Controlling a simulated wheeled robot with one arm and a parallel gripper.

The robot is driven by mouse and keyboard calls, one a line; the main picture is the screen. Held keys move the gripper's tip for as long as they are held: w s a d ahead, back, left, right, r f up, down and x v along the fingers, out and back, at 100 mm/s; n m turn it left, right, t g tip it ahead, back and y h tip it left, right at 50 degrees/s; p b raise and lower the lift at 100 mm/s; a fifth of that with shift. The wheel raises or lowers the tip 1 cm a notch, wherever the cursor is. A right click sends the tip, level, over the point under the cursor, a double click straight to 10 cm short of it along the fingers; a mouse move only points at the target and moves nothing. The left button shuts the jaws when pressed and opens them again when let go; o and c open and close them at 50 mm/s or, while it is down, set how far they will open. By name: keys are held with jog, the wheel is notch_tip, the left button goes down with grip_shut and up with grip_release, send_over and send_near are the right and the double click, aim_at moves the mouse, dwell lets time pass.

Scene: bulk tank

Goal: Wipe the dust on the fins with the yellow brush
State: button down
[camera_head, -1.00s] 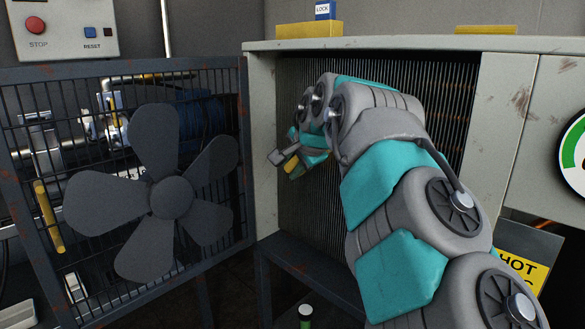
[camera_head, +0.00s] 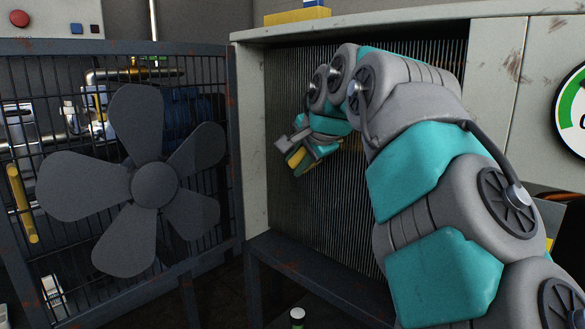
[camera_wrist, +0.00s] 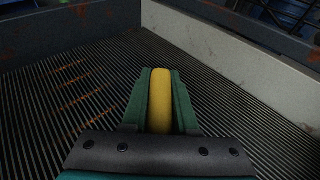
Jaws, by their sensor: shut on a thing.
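The fins (camera_head: 305,235) are a panel of narrow dark vertical slats inside a pale housing. They fill much of the wrist view (camera_wrist: 60,85), with rusty-brown streaks (camera_wrist: 82,84) at left. My gripper (camera_head: 303,160) is in front of the fins, toward their left side. Its green fingers (camera_wrist: 160,95) are shut on the yellow brush (camera_wrist: 160,100). Only the brush's yellow handle shows between the fingers; its bristles are hidden. The yellow also shows in the head view (camera_head: 297,157). I cannot tell whether the brush touches the fins. My arm hides the right part of the fins.
A caged frame with a dark grey fan (camera_head: 155,185) stands open at left. The housing's pale side wall (camera_head: 250,140) borders the fins. A yellow block (camera_head: 297,15) lies on top. A gauge (camera_head: 575,115) is at right. A dark frame rail (camera_head: 320,280) runs below.

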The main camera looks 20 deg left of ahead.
jog(key=shift+s+d+f+b, duration=0.15)
jog(key=shift+s+d+b, duration=0.05)
jog(key=shift+d+b, duration=0.75)
jog(key=shift+d, duration=0.2)
jog(key=s+d, duration=0.2)
jog(key=d, duration=0.4)
jog(key=shift+s+d, duration=0.15)
jog(key=shift+s, duration=0.05)
